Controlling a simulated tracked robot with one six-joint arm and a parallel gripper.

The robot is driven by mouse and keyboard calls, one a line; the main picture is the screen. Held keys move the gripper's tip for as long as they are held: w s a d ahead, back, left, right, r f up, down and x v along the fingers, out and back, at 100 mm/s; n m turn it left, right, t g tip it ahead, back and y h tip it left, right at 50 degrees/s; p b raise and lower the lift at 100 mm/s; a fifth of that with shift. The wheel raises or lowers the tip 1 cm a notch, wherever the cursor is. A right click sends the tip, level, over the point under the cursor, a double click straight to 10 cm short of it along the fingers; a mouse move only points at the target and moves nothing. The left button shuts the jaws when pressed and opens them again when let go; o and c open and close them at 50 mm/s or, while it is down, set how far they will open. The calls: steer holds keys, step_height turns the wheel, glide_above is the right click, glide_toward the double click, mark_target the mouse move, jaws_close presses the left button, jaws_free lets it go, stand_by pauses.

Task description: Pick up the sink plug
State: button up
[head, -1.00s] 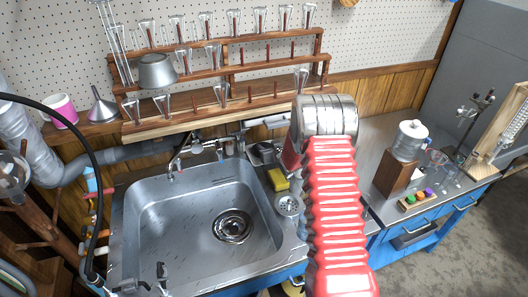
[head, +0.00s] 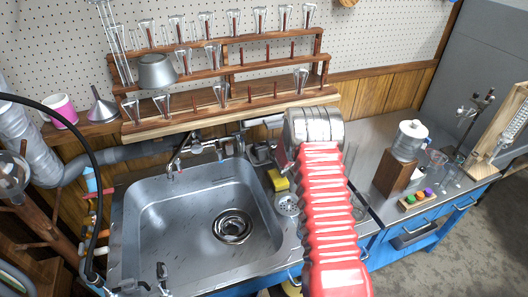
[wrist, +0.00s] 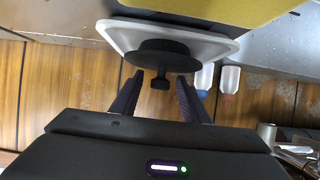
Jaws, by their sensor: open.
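In the wrist view the sink plug (wrist: 160,56) is a black disc with a small knob on a short stem, set against a white, tray-like piece. My gripper (wrist: 157,84) is open, with its two dark fingers on either side of the knob end. I cannot tell whether the fingers touch it, and nothing is clamped. In the head view my arm's end is by the back right corner of the sink (head: 165,215), and the plug cannot be made out clearly there.
A yellow sponge (head: 278,180) lies at the sink's right rim, close to my arm. A round strainer (head: 287,205) sits in front of it. The tap (head: 190,150) stands left of my arm. Wooden racks of glassware (head: 225,95) rise behind. The right worktop (head: 370,150) has some clear room.

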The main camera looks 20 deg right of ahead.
steer(key=shift+c, duration=0.7)
jaws_close()
steer(key=shift+s+r, duration=0.1)
steer(key=shift+r, duration=0.05)
steer(key=shift+s+r, duration=0.4)
steer(key=v, duration=1.4)
steer(key=shift+s+r, duration=0.25)
steer(key=shift+r, duration=0.2)
